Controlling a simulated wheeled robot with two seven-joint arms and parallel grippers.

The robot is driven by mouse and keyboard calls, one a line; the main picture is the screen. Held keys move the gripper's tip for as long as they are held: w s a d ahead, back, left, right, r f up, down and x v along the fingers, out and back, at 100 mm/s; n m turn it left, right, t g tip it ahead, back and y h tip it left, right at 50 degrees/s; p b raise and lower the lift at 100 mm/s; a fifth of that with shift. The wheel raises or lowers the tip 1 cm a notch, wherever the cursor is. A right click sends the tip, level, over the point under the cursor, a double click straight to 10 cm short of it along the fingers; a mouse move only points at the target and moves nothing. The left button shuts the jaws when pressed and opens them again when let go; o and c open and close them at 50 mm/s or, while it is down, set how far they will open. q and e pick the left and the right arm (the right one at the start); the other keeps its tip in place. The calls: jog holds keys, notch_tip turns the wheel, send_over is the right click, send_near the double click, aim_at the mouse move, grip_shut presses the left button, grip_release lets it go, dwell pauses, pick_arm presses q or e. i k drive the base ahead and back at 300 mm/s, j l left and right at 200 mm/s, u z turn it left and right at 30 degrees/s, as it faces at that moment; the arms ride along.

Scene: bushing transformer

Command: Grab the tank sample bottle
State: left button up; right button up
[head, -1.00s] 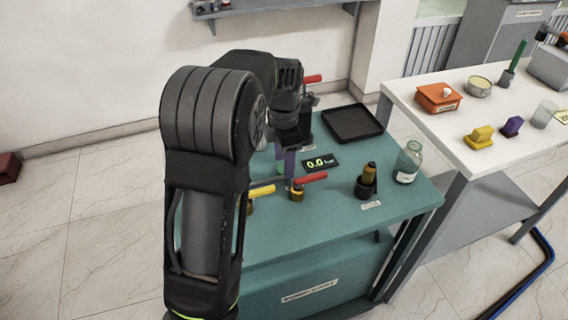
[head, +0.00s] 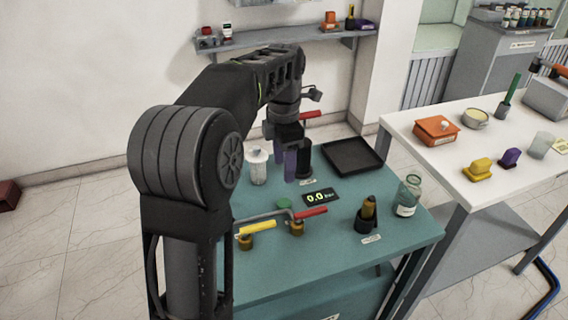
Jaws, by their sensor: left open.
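A clear glass bottle with a white label (head: 408,196) stands at the right edge of the teal pump cart (head: 345,252). It looks like the sample bottle, but its label is too small to read. My left gripper (head: 284,160) is open and points down over the back of the cart, left of the bottle and well apart from it. A white lidded container (head: 257,166) stands just left of the gripper. I see nothing held between the fingers. My right gripper is not in view.
A black tray (head: 352,156) lies at the cart's back right. A dark holder with an amber piece (head: 367,215) stands just left of the bottle. Valves with a yellow handle (head: 257,227) and red handle (head: 311,212) and a pressure display (head: 320,197) occupy the middle. A white bench (head: 440,165) stands right.

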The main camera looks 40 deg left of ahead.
aim_at(409, 191)
jog(key=k+l, duration=0.8)
jog(key=l, duration=0.1)
